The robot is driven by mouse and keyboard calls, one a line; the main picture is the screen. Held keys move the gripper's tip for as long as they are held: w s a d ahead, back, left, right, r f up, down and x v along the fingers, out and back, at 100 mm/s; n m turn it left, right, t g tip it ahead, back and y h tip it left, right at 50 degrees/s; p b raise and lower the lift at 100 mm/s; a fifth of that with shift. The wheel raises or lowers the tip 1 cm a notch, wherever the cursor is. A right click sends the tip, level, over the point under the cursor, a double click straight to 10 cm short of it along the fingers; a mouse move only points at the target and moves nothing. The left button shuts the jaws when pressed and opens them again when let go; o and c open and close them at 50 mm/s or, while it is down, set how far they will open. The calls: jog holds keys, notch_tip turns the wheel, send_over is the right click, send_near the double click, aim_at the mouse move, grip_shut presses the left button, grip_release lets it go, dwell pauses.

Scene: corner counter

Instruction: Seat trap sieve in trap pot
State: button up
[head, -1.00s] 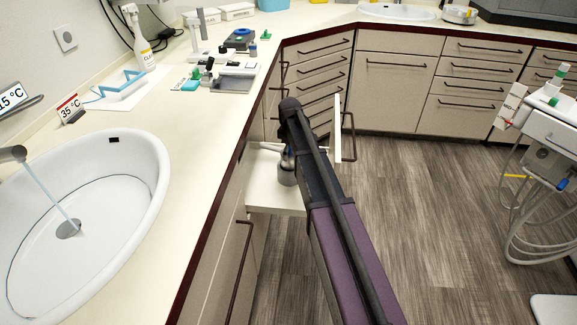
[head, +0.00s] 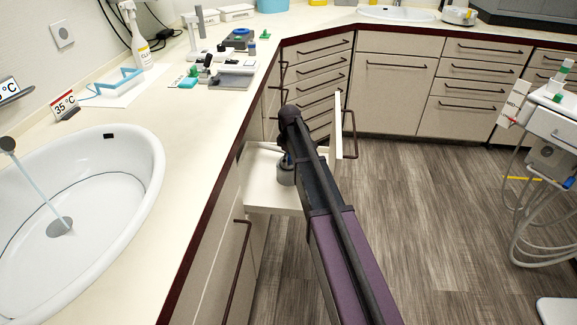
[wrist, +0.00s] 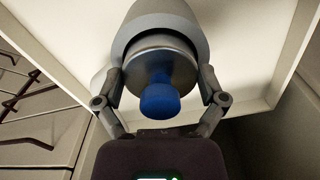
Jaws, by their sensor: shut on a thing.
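The trap pot (head: 286,177) is a grey cup standing in the open white drawer in the head view. In the wrist view its grey wall (wrist: 168,16) shows behind the trap sieve. The trap sieve (wrist: 146,54) shows as a round metal disc with a blue knob (wrist: 159,100) facing the wrist camera. My gripper (wrist: 160,74) is shut on the sieve, with one finger on each side. The sieve overlaps the pot's mouth in this view; how deep it sits is hidden. In the head view my arm partly covers the gripper and sieve.
The open drawer (head: 262,196) has a front panel (head: 338,125) to the right of my arm. The counter edge lies left of it. A sink (head: 95,200) with running water, a spray bottle (head: 139,45) and instruments stand on the counter.

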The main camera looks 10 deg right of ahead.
jog(key=shift+f, duration=0.45)
jog(key=o, duration=0.9)
jog(key=shift+c, duration=0.2)
jog(key=shift+b, duration=0.3)
jog(key=shift+r, duration=0.1)
jog(key=r+p, duration=0.5)
jog(key=shift+a+r+p, duration=0.2)
jog(key=shift+p, duration=0.1)
notch_tip(320, 180, up, 8)
jog(key=p, duration=0.8)
jog(key=shift+r, duration=0.1)
